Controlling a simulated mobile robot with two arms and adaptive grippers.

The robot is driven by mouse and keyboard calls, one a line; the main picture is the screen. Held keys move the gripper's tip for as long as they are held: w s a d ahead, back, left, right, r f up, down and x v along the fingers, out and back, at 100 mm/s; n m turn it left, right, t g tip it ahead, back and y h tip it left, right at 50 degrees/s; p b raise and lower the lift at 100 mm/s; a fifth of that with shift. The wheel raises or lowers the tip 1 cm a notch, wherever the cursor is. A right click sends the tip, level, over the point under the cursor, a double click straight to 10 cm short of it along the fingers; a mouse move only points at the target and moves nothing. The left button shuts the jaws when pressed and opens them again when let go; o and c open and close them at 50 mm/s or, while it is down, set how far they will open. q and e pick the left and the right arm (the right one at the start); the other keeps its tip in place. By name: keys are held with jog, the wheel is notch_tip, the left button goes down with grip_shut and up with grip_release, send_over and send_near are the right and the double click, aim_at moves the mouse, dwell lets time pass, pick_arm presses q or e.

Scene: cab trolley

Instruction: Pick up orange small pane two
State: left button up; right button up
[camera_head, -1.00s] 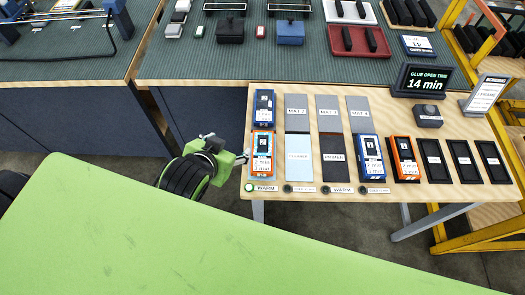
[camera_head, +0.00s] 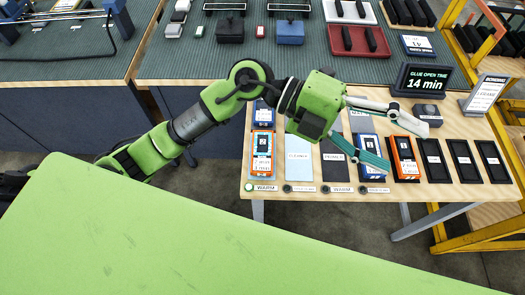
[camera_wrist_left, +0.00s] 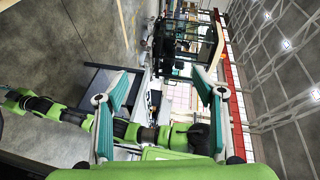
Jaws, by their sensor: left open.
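Two orange-framed blocks with white labels lie on the wooden table. One orange block (camera_head: 262,155) is at the left of the front row, the other (camera_head: 405,158) is right of the middle. I cannot tell from the labels which is pane two. My right gripper does not show clearly.
Black empty trays (camera_head: 461,160) lie to the right. A glue timer display (camera_head: 422,82) and a sign stand (camera_head: 486,95) are at the back right. A yellow frame (camera_head: 483,235) borders the table.

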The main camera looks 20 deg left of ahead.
pick_arm(q)
jog(key=w+a+f+y, duration=0.2)
jog(key=a+f+y, duration=0.45)
jog(key=f, duration=0.35)
jog(key=n+t+y+p, duration=0.2)
jog(key=n+y, duration=0.1)
jog(key=y, duration=0.7)
send_over(262, 150)
notch_tip(262, 150, down, 12)
jog(key=shift+w+a+f, duration=0.15)
jog(key=shift+f, duration=0.25)
jog(key=f, duration=0.1)
jog(key=f+p, duration=0.1)
jog(key=f, duration=0.3)
jog(key=shift+s+d+p, duration=0.2)
jog(key=shift+s+p, duration=0.1)
jog(key=shift+f, duration=0.25)
jog(key=shift+w, duration=0.1)
jog(key=c, duration=1.3)
